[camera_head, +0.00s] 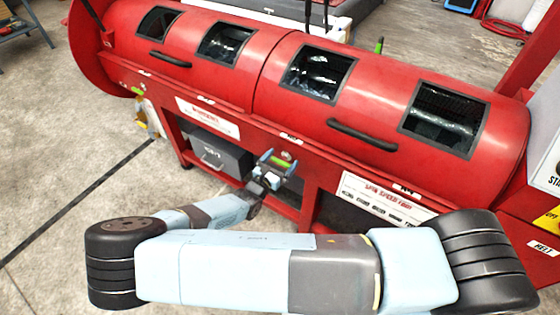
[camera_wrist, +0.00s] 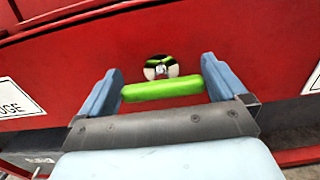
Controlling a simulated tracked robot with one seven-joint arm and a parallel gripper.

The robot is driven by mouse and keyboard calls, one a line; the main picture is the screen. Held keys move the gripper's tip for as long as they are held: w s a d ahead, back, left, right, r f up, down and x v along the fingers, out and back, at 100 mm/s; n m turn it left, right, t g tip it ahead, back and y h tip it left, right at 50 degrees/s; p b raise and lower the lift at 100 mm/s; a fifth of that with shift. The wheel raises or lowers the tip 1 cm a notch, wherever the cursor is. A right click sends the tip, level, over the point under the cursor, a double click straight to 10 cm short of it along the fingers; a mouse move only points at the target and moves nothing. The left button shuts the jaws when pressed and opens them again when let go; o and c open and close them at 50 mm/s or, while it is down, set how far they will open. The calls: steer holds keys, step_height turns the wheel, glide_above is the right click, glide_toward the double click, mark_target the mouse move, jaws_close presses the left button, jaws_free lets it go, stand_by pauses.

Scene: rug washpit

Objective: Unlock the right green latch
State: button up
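A green latch handle (camera_wrist: 162,91) lies nearly level in front of a round silver and green fitting (camera_wrist: 160,67) on the red machine front. In the head view, the green latch (camera_head: 281,163) is partly hidden by my gripper (camera_head: 276,160). My gripper in the wrist view (camera_wrist: 160,66) is open, with one blue finger off each end of the green handle. The finger gaps look small, and I cannot tell whether either finger touches it. Another small green part (camera_head: 137,91) shows at the machine's left end.
The red machine's long cover (camera_head: 270,65) has dark windows and black handles (camera_head: 362,135). A grey bin (camera_head: 215,155) sits in the opening below the red front rail. A white sign (camera_head: 384,199) is right of the latch. Concrete floor (camera_head: 60,150) is clear at left.

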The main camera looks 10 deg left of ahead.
steer(key=c, duration=0.6)
steer(key=shift+a, duration=0.1)
steer(key=n, duration=0.3)
steer(key=shift+a, duration=0.1)
steer(key=n, duration=0.4)
steer(key=shift+w+a+n, duration=0.1)
steer(key=shift+a+n, duration=0.05)
steer(key=shift+n, duration=0.15)
steer(key=n, duration=0.4)
steer(key=shift+a+f+n, duration=0.15)
steer(key=shift+f+n, duration=0.05)
steer(key=shift+n, duration=0.1)
steer(key=n, duration=0.5)
steer(key=shift+f+n, duration=0.25)
steer(key=shift+n, duration=0.05)
